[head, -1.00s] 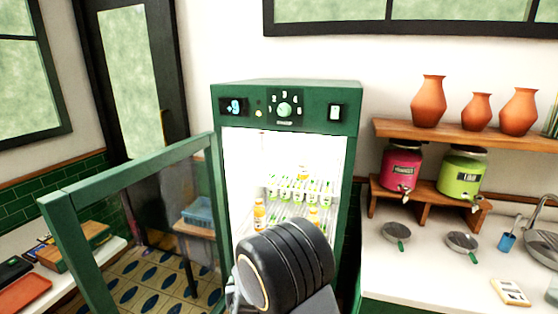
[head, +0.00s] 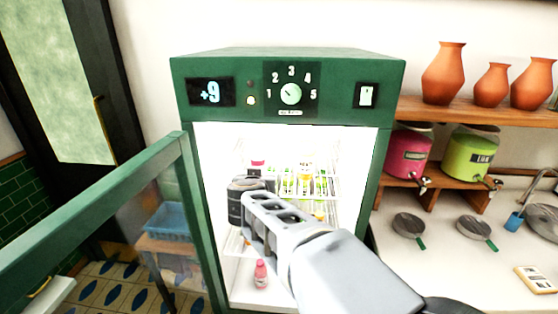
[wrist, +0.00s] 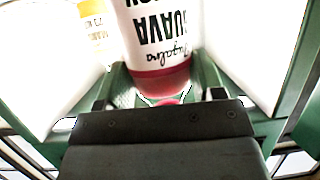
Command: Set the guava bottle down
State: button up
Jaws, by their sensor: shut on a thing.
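The guava bottle (wrist: 155,40) has a white label with dark lettering, upside down in the wrist view, and a pink band. My gripper (wrist: 157,88) is shut on it, with a jaw on either side of the pink end. In the head view my wrist reaches into the open fridge and hides most of the held bottle. A pink bit (head: 258,161) shows just above my wrist and may be part of it. Whether the bottle touches a shelf cannot be told.
The green fridge (head: 290,62) has its glass door (head: 100,205) swung open to the left. Several bottles (head: 305,184) stand on a rack deeper inside. A pink bottle (head: 261,274) stands lower down. A yellow-labelled bottle (wrist: 97,30) is beside the held one.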

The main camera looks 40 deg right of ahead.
jog(key=w+d+r+b, duration=0.1)
jog(key=w+d+b, duration=0.1)
jog(key=w+d, duration=0.9)
jog(key=w, duration=0.3)
jog(key=shift+d, duration=0.25)
jog(key=shift+f, duration=0.1)
jog(key=shift+f, duration=0.15)
jog(key=o, duration=1.2)
